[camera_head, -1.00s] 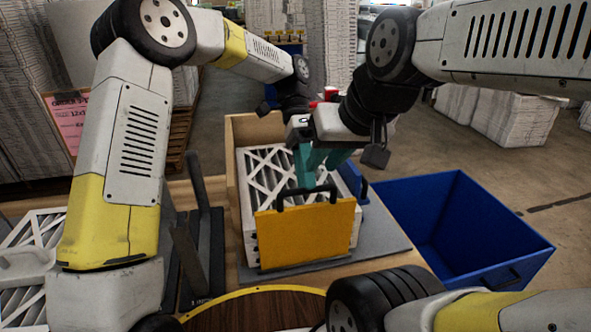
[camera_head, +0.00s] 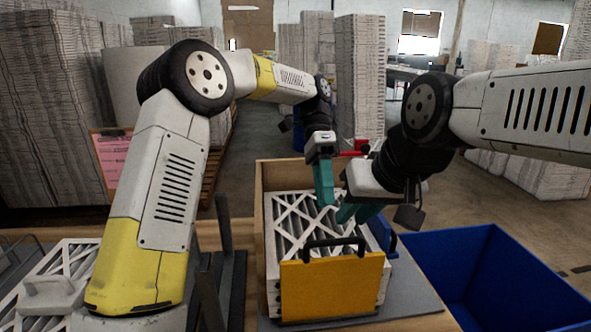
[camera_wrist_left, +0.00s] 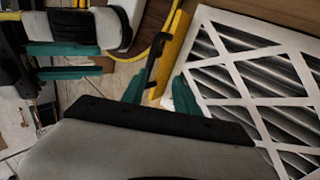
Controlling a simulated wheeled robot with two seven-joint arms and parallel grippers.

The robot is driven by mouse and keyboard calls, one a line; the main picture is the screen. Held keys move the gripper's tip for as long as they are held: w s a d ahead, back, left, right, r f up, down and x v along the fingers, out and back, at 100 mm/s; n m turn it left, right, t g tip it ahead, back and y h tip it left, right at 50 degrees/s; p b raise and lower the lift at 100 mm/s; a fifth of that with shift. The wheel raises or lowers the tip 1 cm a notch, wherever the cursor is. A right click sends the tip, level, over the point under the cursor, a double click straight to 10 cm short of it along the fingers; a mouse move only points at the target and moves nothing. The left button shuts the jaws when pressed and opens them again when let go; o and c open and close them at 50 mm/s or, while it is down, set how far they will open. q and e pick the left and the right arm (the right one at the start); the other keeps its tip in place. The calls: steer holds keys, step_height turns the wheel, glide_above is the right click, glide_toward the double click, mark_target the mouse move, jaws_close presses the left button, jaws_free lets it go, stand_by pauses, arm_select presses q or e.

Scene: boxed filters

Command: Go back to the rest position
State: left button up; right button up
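My left gripper (camera_head: 324,190) points down above the white-framed filters (camera_head: 300,222) in the box. In the left wrist view its teal fingers (camera_wrist_left: 158,92) are apart, with nothing seen held between them. A yellow panel (camera_head: 332,288) with a black handle (camera_head: 335,242) stands upright at the front of the filters; the panel edge (camera_wrist_left: 166,58) shows behind the fingers. My right gripper (camera_head: 356,213) is close by on the right, above the panel. Its teal fingers (camera_wrist_left: 65,61) show apart and empty at the left of the wrist view.
A wooden-sided box (camera_head: 262,195) surrounds the filters on a grey mat (camera_head: 408,297). A blue bin (camera_head: 492,270) stands at right. More filters (camera_head: 68,262) lie at left beside dark upright brackets (camera_head: 226,250). Tall white stacks (camera_head: 360,75) stand behind.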

arm_select(q)
steer(key=s+a+r+n+t+h, duration=0.1)
steer(key=s+a+r+n+t, duration=0.25)
steer(key=a, duration=0.35)
steer(key=s+a+r+n+t, duration=0.25)
steer(key=a+n+t, duration=0.2)
steer(key=a, duration=0.35)
steer(key=s+a+f+n+t, duration=0.2)
steer(key=s+a+n+t, duration=0.3)
steer(key=a, duration=0.6)
steer(key=s+n, duration=0.2)
steer(key=n, duration=0.1)
steer(key=shift+s+f+t+h, duration=0.15)
steer(key=shift+s+t+h, duration=0.15)
steer(key=shift+s, duration=0.1)
